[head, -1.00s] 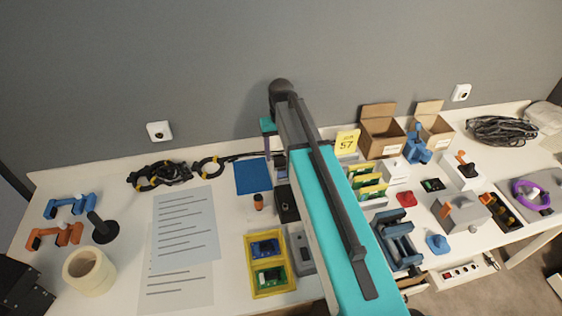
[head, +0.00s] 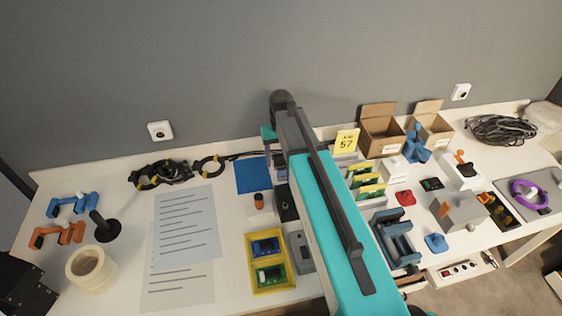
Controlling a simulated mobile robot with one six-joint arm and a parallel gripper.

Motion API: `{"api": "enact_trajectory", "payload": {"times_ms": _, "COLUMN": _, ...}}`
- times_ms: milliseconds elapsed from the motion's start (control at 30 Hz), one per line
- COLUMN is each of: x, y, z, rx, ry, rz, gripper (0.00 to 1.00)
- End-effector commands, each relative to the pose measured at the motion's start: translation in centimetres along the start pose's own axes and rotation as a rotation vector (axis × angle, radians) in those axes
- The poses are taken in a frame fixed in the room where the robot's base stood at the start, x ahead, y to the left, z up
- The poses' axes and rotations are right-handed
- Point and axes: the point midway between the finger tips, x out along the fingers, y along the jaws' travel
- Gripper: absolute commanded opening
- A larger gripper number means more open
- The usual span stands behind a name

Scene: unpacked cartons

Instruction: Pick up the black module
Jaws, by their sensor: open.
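A black module (head: 287,204), a small dark box, lies on the white table just left of my arm, which covers its right side. My gripper (head: 273,158) hangs below the teal wrist, beyond the module and near the right edge of the blue mat. It is small and partly hidden by my arm. It is open, and I see nothing held in it. The gap between gripper and table cannot be judged.
A yellow tray (head: 251,279) with a blue and a green board stands in front of the module. A small orange-and-black bottle (head: 259,201) stands left of it. A blue mat (head: 252,176) lies behind. Cartons (head: 381,137) stand right of my arm.

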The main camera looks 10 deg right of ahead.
Motion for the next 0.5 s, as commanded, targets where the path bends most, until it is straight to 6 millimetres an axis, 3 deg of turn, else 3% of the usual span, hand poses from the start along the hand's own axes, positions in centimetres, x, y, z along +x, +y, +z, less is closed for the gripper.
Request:
{"api": "enact_trajectory", "payload": {"times_ms": 33, "x": -0.01, "y": 0.0, "z": 0.0, "rx": 0.0, "ry": 0.0, "rz": 0.0, "gripper": 0.62}}
{"api": "enact_trajectory", "payload": {"times_ms": 367, "x": -0.01, "y": -0.01, "z": 0.0, "rx": 0.0, "ry": 0.0, "rz": 0.0, "gripper": 0.08}}
{"api": "enact_trajectory", "payload": {"times_ms": 500, "x": -0.02, "y": -0.02, "z": 0.0, "rx": 0.0, "ry": 0.0, "rz": 0.0, "gripper": 0.08}}
